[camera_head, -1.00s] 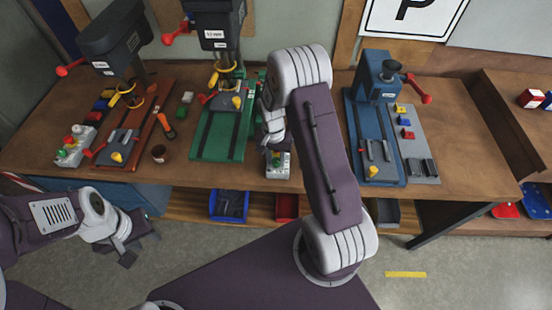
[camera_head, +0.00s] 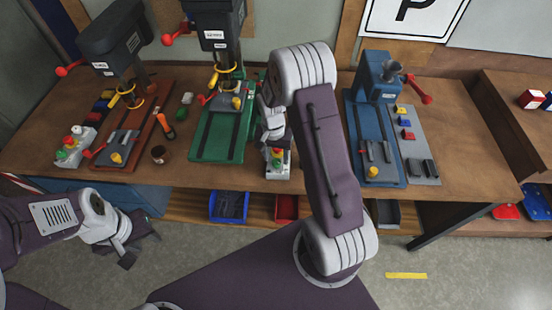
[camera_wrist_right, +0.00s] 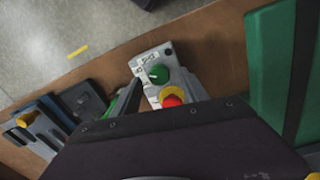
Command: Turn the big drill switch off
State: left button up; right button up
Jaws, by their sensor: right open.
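A grey switch box (camera_head: 279,170) stands near the table's front edge, right of the green-based drill (camera_head: 221,125). In the right wrist view the box (camera_wrist_right: 150,60) shows a green knob (camera_wrist_right: 157,75) and a red button on a yellow ring (camera_wrist_right: 172,97). My right gripper (camera_head: 273,137) is open just above and behind this box and covers part of it in the head view. My left gripper (camera_head: 127,242) hangs low, in front of the table, far from the box.
A drill on a red-brown base (camera_head: 122,145) and a similar switch box (camera_head: 75,146) stand at the left. A blue machine (camera_head: 376,115) stands right of my right arm. A blue bin (camera_head: 229,207) and a red bin (camera_head: 286,208) sit under the tabletop.

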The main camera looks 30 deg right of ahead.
aim_at(275, 161)
notch_tip(275, 161, up, 8)
jog(key=b, duration=0.1)
jog(key=shift+a+f, duration=0.15)
jog(key=shift+f, duration=0.05)
